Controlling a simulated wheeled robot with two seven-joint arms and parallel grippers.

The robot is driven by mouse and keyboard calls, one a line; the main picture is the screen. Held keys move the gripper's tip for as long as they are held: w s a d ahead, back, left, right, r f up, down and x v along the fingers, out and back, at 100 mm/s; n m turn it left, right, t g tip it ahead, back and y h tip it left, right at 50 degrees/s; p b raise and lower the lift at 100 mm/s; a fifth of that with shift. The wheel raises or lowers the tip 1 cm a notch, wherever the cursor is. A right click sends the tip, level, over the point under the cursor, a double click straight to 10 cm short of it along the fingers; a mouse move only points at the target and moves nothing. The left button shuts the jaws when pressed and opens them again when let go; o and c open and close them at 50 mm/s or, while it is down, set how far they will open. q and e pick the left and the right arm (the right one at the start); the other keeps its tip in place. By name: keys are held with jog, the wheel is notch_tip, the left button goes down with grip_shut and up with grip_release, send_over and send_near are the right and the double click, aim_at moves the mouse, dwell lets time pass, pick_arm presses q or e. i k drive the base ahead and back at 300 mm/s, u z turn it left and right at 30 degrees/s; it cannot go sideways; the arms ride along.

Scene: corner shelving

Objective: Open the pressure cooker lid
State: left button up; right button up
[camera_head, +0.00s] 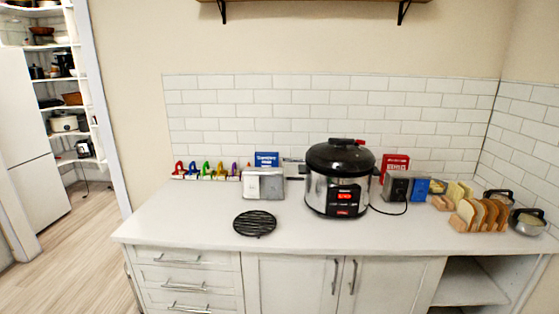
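The pressure cooker (336,203) stands upright on the white counter, right of the middle, with a steel body and a dark front panel with red lights. Its black lid (340,158) sits on top and looks closed. A dark handle with a red part (358,142) is on top of the lid. A black cord runs from its right side along the counter. Neither of my grippers is in view.
A black round trivet (255,223) lies left of the cooker on the counter (190,220). Boxes and a toaster-like grey item (264,184) stand behind it. Bread slices (478,214) and bowls are at the right. The counter's front left is clear.

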aim_at(323, 156)
jog(key=u, duration=1.2)
jog(key=i, duration=0.85)
jog(key=z, duration=3.15)
